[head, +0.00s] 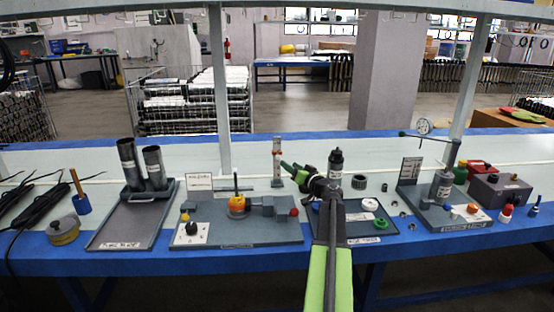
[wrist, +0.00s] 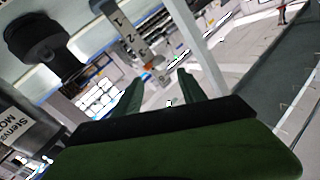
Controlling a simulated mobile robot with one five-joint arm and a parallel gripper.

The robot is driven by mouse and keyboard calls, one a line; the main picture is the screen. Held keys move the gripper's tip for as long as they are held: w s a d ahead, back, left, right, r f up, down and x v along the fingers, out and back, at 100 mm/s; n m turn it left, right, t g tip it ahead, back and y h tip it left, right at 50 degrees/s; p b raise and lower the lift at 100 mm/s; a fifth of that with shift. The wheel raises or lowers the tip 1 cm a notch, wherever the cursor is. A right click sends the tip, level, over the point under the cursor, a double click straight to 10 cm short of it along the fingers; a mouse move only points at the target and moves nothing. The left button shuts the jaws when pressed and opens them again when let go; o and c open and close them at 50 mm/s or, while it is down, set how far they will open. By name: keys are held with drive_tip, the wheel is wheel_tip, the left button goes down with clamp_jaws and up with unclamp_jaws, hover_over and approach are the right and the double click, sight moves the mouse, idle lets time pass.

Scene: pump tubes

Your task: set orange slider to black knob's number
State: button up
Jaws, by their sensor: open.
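The black knob (head: 192,228) sits on a white dial plate (head: 188,236) at the front left of a grey fixture board. Its number is too small to read. An upright grey scale post (head: 277,176) stands behind that board, with an orange slider (head: 277,152) on its upper part. In the wrist view the scale (wrist: 122,28) shows a few digits, and the orange slider (wrist: 153,62) is beyond my fingertips. My gripper (head: 288,168) is open and empty, pointing left near the right side of the post. Its two green fingers (wrist: 158,84) show apart in the wrist view.
A dark cylinder (head: 336,165) stands right beside my gripper. A tray with two dark tubes (head: 130,220) is at left, a gauge stand (head: 443,186) at right. A grey shelf post (head: 219,90) rises behind.

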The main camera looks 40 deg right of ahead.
sight(280, 159)
drive_tip(key=x, duration=0.9)
drive_tip(key=shift+w+d, duration=0.1)
drive_tip(key=shift+w, duration=0.3)
drive_tip(key=shift+c, duration=0.5)
drive_tip(key=c, duration=0.9)
clamp_jaws()
